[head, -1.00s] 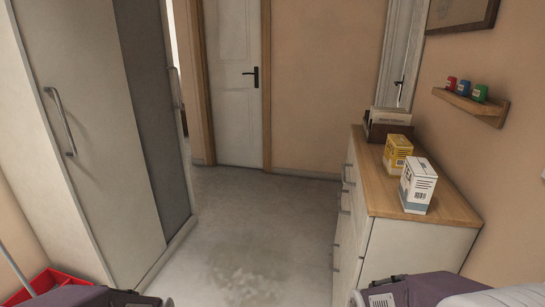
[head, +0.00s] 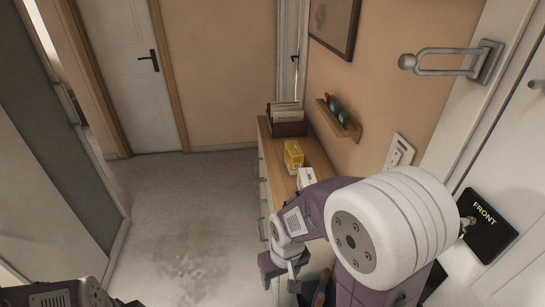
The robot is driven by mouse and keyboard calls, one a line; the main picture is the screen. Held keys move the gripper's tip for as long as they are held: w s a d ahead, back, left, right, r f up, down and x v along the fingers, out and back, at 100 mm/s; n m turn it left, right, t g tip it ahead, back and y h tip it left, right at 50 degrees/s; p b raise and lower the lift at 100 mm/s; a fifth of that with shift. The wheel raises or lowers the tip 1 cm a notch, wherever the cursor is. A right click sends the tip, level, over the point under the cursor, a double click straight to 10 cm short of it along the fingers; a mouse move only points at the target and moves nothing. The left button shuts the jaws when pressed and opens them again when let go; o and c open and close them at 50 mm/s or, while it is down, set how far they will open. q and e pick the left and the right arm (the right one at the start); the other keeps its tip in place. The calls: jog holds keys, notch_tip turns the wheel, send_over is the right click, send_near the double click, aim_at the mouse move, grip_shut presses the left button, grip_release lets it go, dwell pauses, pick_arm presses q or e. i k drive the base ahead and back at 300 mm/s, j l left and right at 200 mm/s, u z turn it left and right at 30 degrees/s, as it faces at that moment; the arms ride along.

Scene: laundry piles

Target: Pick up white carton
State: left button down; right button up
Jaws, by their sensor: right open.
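The white carton (head: 306,176) stands on the wooden top of the dresser (head: 312,154), just in front of a yellow carton (head: 293,156). Only its upper part shows, because my right arm covers the rest. My right gripper (head: 294,276) is low in the picture, nearer to me than the carton and apart from it. It is open with nothing seen in it, and my arm partly hides it. Only a piece of my left arm shows at the bottom left corner; its gripper is out of view.
A box of papers (head: 287,121) stands at the dresser's far end. A small wall shelf (head: 338,120) with red, blue and green items hangs above the dresser. The floor (head: 185,215) left of the dresser is clear. White doors (head: 500,110) stand close on the right.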

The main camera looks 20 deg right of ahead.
aim_at(305, 176)
jog(key=z, duration=0.4)
jog(key=i+j+z, duration=0.1)
jog(key=z, duration=0.25)
jog(key=j+z, duration=0.2)
jog(key=z, duration=0.2)
jog(key=i+j+z, duration=0.1)
jog(key=z, duration=0.3)
jog(key=j+z, duration=0.35)
jog(key=j, duration=0.3)
jog(key=j+z, duration=0.3)
jog(key=j, duration=0.3)
jog(key=k+j+z, duration=0.2)
jog(key=j+z, duration=0.15)
jog(key=j, duration=0.25)
jog(key=i+j+z, duration=0.2)
jog(key=j+z, duration=0.15)
jog(key=j, duration=0.4)
jog(key=i+j+z, duration=0.1)
jog(key=j+z, duration=0.25)
jog(key=j, duration=0.45)
jog(key=j+z, duration=0.35)
jog(key=j, duration=0.45)
